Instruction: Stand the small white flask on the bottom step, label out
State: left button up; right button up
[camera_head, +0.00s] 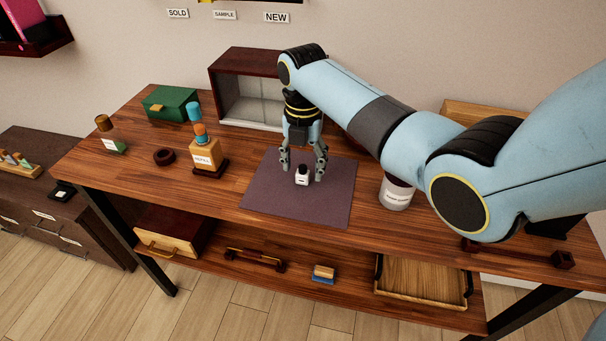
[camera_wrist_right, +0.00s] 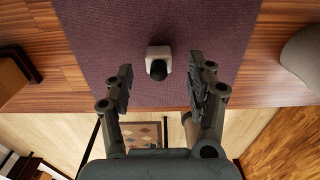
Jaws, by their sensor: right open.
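The small white flask (camera_head: 302,176) with a black cap stands upright on the dark purple mat (camera_head: 330,207). A dark label mark shows on its front side in the head view. In the right wrist view the flask (camera_wrist_right: 158,58) sits ahead of and between the open fingers. My right gripper (camera_head: 304,170) points down above the mat, open, with its fingers on either side of the flask; I cannot tell whether they touch it. The right gripper also shows in the right wrist view (camera_wrist_right: 162,95). My left gripper is not in view. I cannot make out the bottom step for certain.
A REFILL bottle (camera_head: 206,154), a dark ring (camera_head: 164,156) and a green box (camera_head: 170,103) stand left of the mat. An open-fronted cabinet (camera_head: 245,61) stands behind. A white labelled jar (camera_head: 397,195) is right of the mat. A wooden tray (camera_head: 421,309) lies on the lower shelf.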

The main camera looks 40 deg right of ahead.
aim_at(303, 166)
notch_tip(303, 166, down, 2)
jog(key=shift+w+f, duration=0.1)
jog(key=shift+f, duration=0.4)
jog(key=shift+c, duration=1.6)
jog(key=c, duration=0.7)
grip_shut()
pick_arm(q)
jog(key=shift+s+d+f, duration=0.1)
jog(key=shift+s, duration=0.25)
